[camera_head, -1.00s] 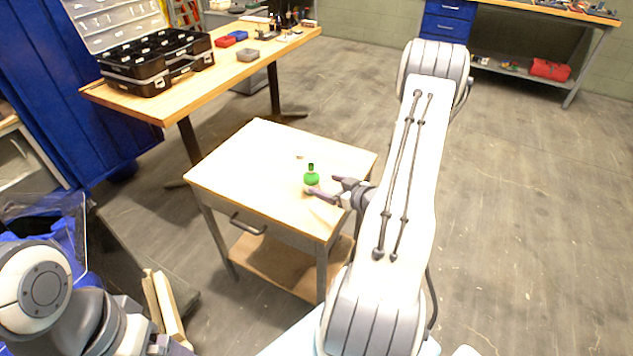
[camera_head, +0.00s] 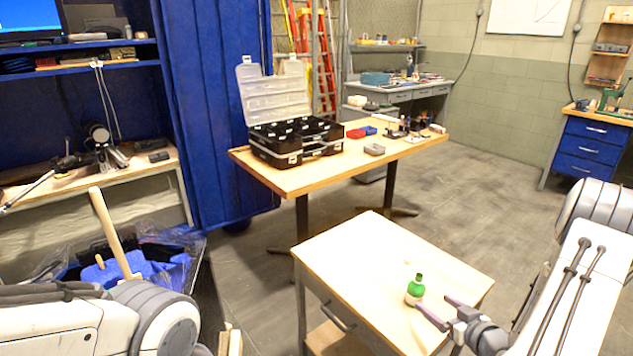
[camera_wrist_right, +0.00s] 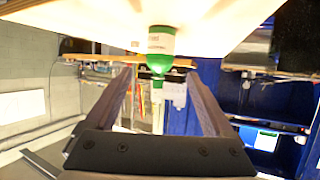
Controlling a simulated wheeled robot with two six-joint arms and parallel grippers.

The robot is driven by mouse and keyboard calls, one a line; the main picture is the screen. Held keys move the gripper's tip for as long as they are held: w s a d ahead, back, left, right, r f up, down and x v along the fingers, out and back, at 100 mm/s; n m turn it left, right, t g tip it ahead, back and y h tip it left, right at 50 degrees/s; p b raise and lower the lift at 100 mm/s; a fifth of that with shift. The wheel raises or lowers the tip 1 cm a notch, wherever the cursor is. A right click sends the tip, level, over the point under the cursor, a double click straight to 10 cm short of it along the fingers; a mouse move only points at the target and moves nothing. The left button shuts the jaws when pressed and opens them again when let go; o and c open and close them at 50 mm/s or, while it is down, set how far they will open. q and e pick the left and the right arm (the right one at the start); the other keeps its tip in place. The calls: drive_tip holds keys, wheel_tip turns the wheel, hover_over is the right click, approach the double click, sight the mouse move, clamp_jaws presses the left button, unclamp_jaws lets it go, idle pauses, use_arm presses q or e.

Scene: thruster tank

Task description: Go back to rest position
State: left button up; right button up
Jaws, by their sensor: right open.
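A small bottle (camera_head: 415,291) with a green top and a pale label stands upright on the small wooden table (camera_head: 350,250). My right gripper (camera_head: 434,308) is open beside it, its fingers pointing at the bottle from the right. In the right wrist view the bottle (camera_wrist_right: 161,45) appears upside down, beyond the tips of my spread right gripper (camera_wrist_right: 160,80). The gap between the fingers is empty near the palm. My left arm enters at the lower left of the head view; its gripper is out of view.
A long workbench (camera_head: 300,182) behind carries an open black case (camera_head: 292,138), red and blue bins and a grey box. A blue bin (camera_head: 140,265) with a wooden handle stands at left near my left arm. Floor is clear at right behind the small table.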

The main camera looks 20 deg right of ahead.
sight(420, 283)
drive_tip(key=x, duration=0.9)
drive_tip(key=shift+w, duration=0.2)
drive_tip(key=shift+s+r, duration=0.1)
drive_tip(key=shift+r, duration=1.5)
